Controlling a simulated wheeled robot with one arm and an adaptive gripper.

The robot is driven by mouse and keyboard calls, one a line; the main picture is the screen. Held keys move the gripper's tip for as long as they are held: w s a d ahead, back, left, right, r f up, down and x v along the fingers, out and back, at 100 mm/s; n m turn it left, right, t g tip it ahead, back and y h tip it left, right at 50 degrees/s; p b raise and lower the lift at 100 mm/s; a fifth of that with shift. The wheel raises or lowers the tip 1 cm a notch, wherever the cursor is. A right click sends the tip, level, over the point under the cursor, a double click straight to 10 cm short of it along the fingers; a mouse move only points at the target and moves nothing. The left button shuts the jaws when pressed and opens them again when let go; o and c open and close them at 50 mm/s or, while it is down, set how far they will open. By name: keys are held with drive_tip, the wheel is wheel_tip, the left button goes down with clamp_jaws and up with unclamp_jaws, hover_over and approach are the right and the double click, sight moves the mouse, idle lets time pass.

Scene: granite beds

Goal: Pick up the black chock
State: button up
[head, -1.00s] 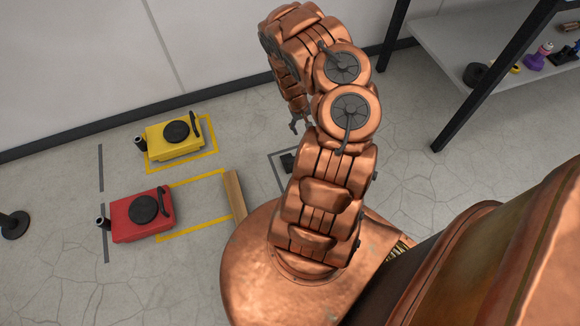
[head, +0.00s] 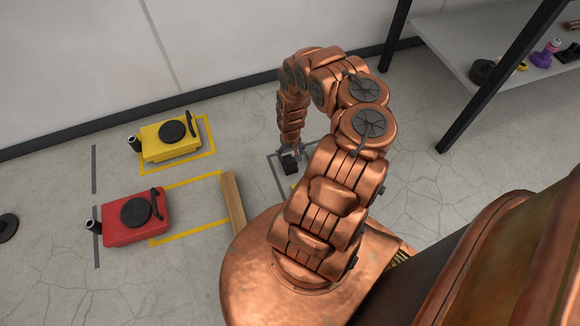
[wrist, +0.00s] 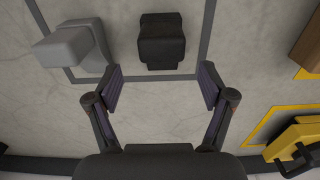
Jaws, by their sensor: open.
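The black chock (wrist: 161,42) lies on the floor inside a grey marked outline, near the top middle of the wrist view. In the head view the black chock (head: 289,167) shows just below my gripper (head: 290,151). In the wrist view my gripper (wrist: 161,90) is open, its two fingers spread wide. The chock is ahead of the fingertips and roughly centred between them. Nothing is between the fingers but bare floor. My arm hides part of the marked area in the head view.
A grey chock-like block (wrist: 74,46) lies left of the black one in the wrist view. A wooden beam (head: 233,204), a red machine (head: 136,217) and a yellow machine (head: 170,141) are to the left. A shelf (head: 460,45) stands at the right.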

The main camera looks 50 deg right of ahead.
sight(290, 161)
drive_tip(key=shift+a+f+b, duration=0.15)
drive_tip(key=shift+f+b, duration=2.1)
drive_tip(key=shift+f, duration=0.45)
drive_tip(key=c, duration=1.5)
